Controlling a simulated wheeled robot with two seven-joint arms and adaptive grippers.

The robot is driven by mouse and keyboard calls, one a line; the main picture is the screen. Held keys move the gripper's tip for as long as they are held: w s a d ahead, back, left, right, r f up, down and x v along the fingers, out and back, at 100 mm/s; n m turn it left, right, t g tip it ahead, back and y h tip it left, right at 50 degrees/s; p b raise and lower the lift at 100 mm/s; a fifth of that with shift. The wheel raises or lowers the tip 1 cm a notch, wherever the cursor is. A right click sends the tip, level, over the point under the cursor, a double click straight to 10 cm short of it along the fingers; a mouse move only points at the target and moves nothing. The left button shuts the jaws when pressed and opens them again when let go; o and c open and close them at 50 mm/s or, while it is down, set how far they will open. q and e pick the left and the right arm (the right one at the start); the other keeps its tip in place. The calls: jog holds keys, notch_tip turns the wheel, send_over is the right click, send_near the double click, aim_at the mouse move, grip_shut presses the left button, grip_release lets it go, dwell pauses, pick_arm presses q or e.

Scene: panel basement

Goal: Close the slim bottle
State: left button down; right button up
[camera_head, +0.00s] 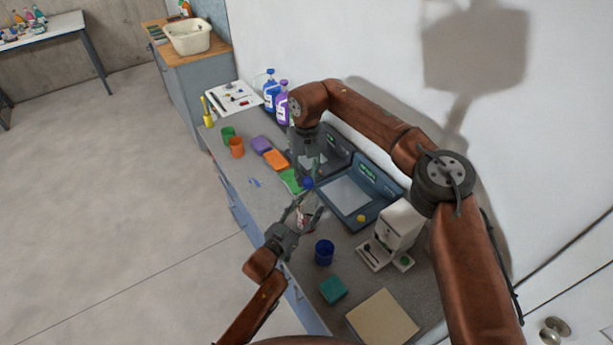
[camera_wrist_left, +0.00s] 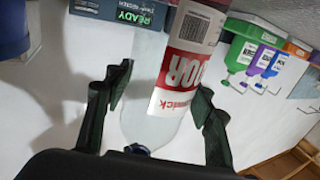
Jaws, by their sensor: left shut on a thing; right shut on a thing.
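The slim bottle (camera_head: 300,220) is small in the head view, with red and white showing between my left gripper's fingers. In the left wrist view the bottle (camera_wrist_left: 182,75) is clear with a red and white label and lies between both fingers. My left gripper (camera_head: 302,214) is shut on it. My right gripper (camera_head: 306,178) comes from above and is shut on a small blue cap (camera_head: 308,184), just above the bottle. A blue piece (camera_wrist_left: 137,149) also shows by the bottle's lower end in the left wrist view. Whether cap and bottle touch, I cannot tell.
A white machine (camera_head: 394,233), a blue cup (camera_head: 324,252) and a teal block (camera_head: 333,289) are to the right. The counter's front edge is close to my left arm.

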jog(key=m, duration=1.1)
jog(key=shift+d+m, duration=0.1)
jog(key=shift+m, duration=0.3)
jog(key=m, duration=0.3)
jog(key=shift+m, duration=0.3)
jog(key=m, duration=0.7)
jog(key=shift+s+d+m, duration=0.1)
jog(key=shift+m, duration=0.3)
jog(key=m, duration=0.6)
jog(key=shift+m, duration=0.4)
